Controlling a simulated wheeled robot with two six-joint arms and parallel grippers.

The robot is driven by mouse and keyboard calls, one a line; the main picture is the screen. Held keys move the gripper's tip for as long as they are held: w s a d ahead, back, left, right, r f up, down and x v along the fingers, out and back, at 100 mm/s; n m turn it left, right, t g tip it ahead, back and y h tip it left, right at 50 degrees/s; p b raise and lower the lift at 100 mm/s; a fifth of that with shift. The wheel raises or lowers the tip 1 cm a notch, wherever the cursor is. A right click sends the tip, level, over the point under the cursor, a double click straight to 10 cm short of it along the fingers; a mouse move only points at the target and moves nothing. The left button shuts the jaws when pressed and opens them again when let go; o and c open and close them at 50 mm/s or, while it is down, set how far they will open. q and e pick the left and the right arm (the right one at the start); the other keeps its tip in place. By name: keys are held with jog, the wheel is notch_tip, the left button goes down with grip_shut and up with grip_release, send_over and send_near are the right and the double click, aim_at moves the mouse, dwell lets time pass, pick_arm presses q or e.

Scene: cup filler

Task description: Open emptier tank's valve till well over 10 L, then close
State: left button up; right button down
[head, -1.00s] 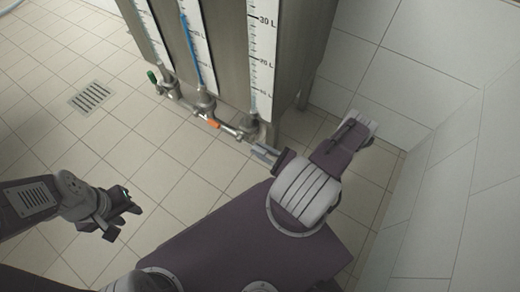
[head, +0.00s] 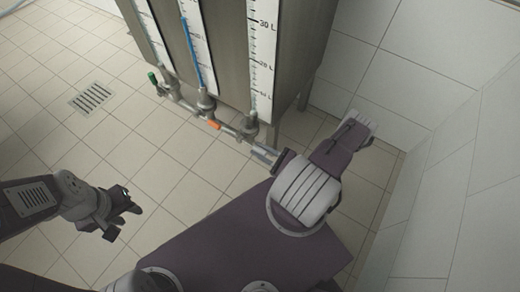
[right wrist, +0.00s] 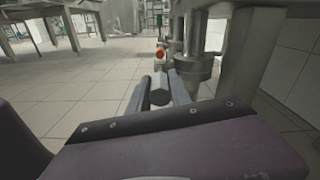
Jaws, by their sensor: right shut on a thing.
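The metal tank unit (head: 225,35) stands at the top of the head view with several white gauge strips. The right gauge (head: 262,50) has marks up to 30 L; its low bluish tube reading is too small to tell. The middle gauge (head: 196,45) shows a tall blue column. Valves sit below: one with a green handle (head: 153,78), one with an orange handle (head: 213,125), and the right valve (head: 249,128). My right gripper (head: 263,155) is shut on a grey handle (right wrist: 159,88) beside the right valve. My left gripper (head: 124,222) is open and empty, far from the tank.
A floor drain (head: 91,97) lies left of the tank. A white tiled wall (head: 400,60) closes off the right side. Tiled floor is clear between my left gripper and the valves. A metal table (right wrist: 50,15) stands far back in the right wrist view.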

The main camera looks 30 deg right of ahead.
aim_at(256, 147)
jog(key=r+g+p, duration=0.1)
jog(key=g+p, duration=0.1)
jog(key=p, duration=0.4)
jog(key=w+r+g+h+p, duration=0.1)
jog(key=r+g+p, duration=0.1)
jog(key=p, duration=0.4)
jog(key=r+g+h+p, duration=0.1)
jog(key=r+g+p, duration=0.1)
jog(key=p, duration=0.4)
jog(key=shift+w+a+r, duration=0.15)
jog(key=shift+a+r, duration=0.05)
jog(key=shift+a, duration=0.1)
jog(key=shift+w+p, duration=0.15)
jog(key=shift+p, duration=0.85)
jog(key=shift+f+g+h, duration=0.1)
jog(key=shift+g+h, duration=0.2)
jog(key=c, duration=1.2)
grip_release()
